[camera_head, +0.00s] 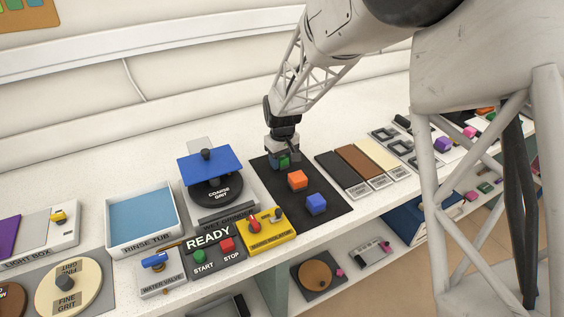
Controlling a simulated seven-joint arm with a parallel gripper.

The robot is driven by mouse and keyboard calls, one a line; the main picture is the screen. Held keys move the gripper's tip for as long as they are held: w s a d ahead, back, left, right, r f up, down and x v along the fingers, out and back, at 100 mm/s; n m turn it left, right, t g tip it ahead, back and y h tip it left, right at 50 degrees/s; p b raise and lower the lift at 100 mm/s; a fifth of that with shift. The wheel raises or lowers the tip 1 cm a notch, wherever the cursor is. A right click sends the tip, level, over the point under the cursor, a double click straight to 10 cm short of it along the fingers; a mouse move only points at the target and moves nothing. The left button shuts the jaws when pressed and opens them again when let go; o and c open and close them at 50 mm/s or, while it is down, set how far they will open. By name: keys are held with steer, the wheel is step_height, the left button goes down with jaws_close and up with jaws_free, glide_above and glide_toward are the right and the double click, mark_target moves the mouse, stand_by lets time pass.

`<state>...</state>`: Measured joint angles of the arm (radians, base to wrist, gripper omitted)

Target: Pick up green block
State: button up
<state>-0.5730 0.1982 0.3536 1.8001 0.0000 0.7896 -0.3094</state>
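The green block (283,162) is on the far end of the black mat (325,218), directly under my gripper (284,157). My gripper points down, and its fingers are at the block, which is partly hidden by them. I cannot tell whether the fingers are closed on it or only around it. An orange block (297,180) and a blue block (316,204) lie on the same mat, nearer the counter's front edge.
The coarse grit wheel (216,190) with a blue plate (210,166) stands left of the mat. Black, brown and cream strips (361,164) lie to the right. A yellow switch box (268,236) and the rinse tub (142,218) are at the front left.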

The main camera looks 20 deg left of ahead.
mark_target(282, 157)
steer(key=c, duration=0.7)
steer(key=shift+r, duration=0.15)
steer(key=shift+r, duration=4.85)
steer(key=o, duration=0.4)
steer(key=shift+c, duration=1.4)
steer(key=d+f, duration=0.2)
steer(key=d, duration=1.8)
steer(key=shift+w+d, duration=0.3)
steer(key=shift+w, duration=0.05)
